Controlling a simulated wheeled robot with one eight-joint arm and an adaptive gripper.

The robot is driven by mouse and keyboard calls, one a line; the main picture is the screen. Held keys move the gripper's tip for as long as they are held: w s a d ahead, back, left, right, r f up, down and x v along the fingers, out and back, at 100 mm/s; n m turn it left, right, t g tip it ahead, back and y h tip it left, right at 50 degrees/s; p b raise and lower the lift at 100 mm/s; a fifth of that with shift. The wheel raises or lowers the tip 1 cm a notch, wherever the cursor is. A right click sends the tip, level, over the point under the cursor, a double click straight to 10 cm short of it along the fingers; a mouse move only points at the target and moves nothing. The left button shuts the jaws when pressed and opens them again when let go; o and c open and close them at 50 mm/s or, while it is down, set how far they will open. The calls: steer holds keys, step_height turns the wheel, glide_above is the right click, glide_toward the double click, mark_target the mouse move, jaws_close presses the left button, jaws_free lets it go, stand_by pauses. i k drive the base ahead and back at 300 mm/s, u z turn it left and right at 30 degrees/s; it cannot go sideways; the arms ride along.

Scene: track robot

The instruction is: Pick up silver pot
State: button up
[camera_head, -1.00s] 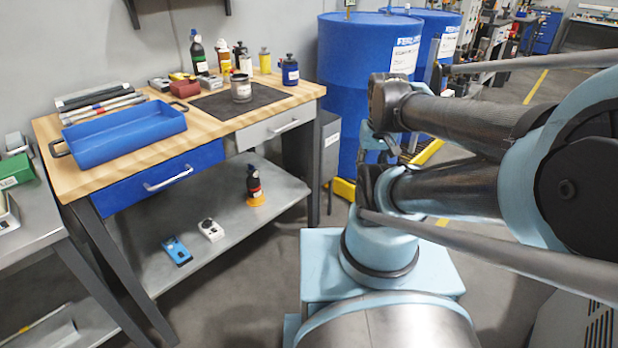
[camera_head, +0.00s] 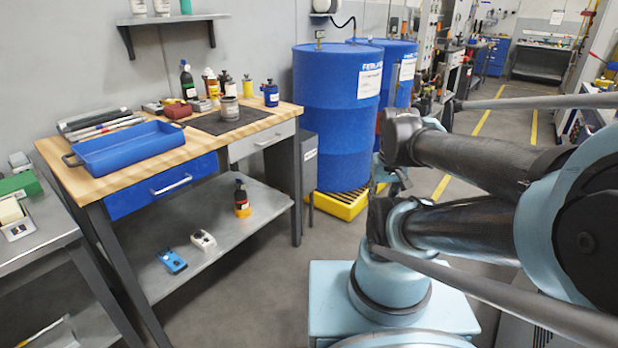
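The silver pot (camera_head: 229,108) is a small grey metal can. It stands upright on a dark mat (camera_head: 208,122) near the right end of the wooden workbench. Nothing touches it from above. My arm fills the right side of the view, folded, well to the right of the bench and apart from the pot. The fingers of my gripper cannot be made out in this view.
A blue tray (camera_head: 86,165) lies on the left of the workbench (camera_head: 118,186). Several bottles stand behind the pot, and a blue jar (camera_head: 271,97) stands to its right. Blue drums (camera_head: 327,150) stand right of the bench. Floor in front of the bench is clear.

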mark_target(229, 106)
steer(key=z, duration=0.25)
steer(key=i, duration=1)
steer(key=z, duration=0.3)
steer(key=k, duration=1.55)
steer(key=u, duration=1.35)
